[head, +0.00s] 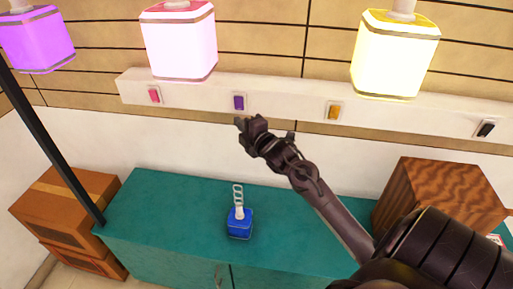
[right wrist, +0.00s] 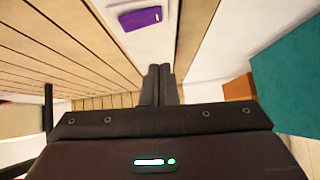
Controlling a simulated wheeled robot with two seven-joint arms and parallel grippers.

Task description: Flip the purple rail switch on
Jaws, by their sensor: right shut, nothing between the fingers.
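The purple rail switch (head: 239,102) sits on the white wall rail, second from the left in the head view. In the right wrist view the purple switch (right wrist: 141,18) shows at the top, beyond the fingertips. My right gripper (head: 247,124) is just below the switch in the head view, with its fingers pointing up and left. Its fingers (right wrist: 161,72) are together and empty in the right wrist view. A gap appears to lie between the fingertips and the switch. A purple lamp (head: 38,40) glows at the top left. My left gripper is out of view.
The white rail (head: 285,97) also carries a pink switch (head: 154,95), an orange switch (head: 333,111) and a black switch (head: 486,129). Pink (head: 179,42) and yellow (head: 394,55) lamps hang above. A teal cabinet (head: 160,215) below bears a blue object (head: 239,226).

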